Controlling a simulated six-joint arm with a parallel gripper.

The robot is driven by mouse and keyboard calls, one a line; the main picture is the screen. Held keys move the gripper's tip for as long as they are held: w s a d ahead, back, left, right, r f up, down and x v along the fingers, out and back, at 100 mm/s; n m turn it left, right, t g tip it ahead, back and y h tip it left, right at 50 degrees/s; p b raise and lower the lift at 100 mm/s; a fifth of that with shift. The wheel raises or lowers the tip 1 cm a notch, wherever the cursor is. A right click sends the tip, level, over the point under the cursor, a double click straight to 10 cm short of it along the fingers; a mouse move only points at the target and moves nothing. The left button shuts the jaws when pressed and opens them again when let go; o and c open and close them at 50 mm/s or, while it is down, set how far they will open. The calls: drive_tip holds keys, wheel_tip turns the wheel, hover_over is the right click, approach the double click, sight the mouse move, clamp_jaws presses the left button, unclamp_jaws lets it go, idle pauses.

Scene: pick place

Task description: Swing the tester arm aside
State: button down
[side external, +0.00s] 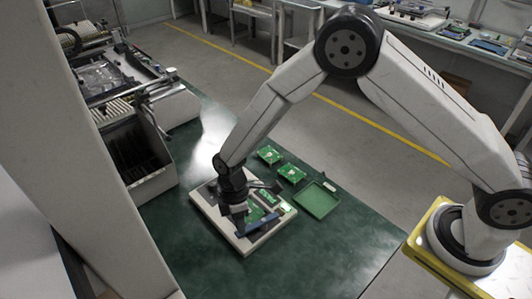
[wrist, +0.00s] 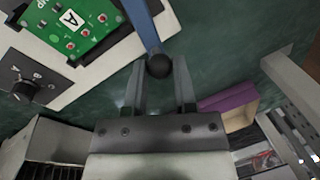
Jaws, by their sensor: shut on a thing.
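The tester is a white base (side external: 228,236) on the green table, with a green circuit board (side external: 256,213) on it. In the wrist view the board (wrist: 88,22) bears a white label "A". The tester arm (wrist: 142,22) is a blue bar ending in a black ball knob (wrist: 159,66); the blue bar (side external: 266,223) also shows in the side view, lying across the base's front part. My gripper (wrist: 159,72) is shut on the knob, one finger on each side. In the side view my gripper (side external: 240,220) is low over the base and hides part of it.
A dial (wrist: 25,88) marked A and B sits on the tester. Two green boards (side external: 268,155) (side external: 291,173) and a green tray (side external: 318,201) lie behind and right of the tester. A grey slotted bin (side external: 155,188) stands at left. The table's right front is clear.

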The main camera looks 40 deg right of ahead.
drive_tip(key=shift+s+n, duration=0.75)
drive_tip(key=shift+n, duration=0.45)
drive_tip(key=shift+c, duration=2.1)
unclamp_jaws()
drive_tip(key=shift+w+r, duration=0.1)
drive_tip(key=shift+r, duration=0.25)
drive_tip(key=shift+w+d+r, duration=0.1)
drive_tip(key=shift+w+r, duration=0.1)
drive_tip(key=shift+r, duration=0.95)
drive_tip(key=shift+w+a+r, duration=0.1)
drive_tip(key=shift+w+r, duration=0.15)
drive_tip(key=shift+r, duration=0.9)
drive_tip(key=shift+w+d+r, duration=0.1)
drive_tip(key=shift+w+r, duration=0.1)
drive_tip(key=shift+r, duration=0.95)
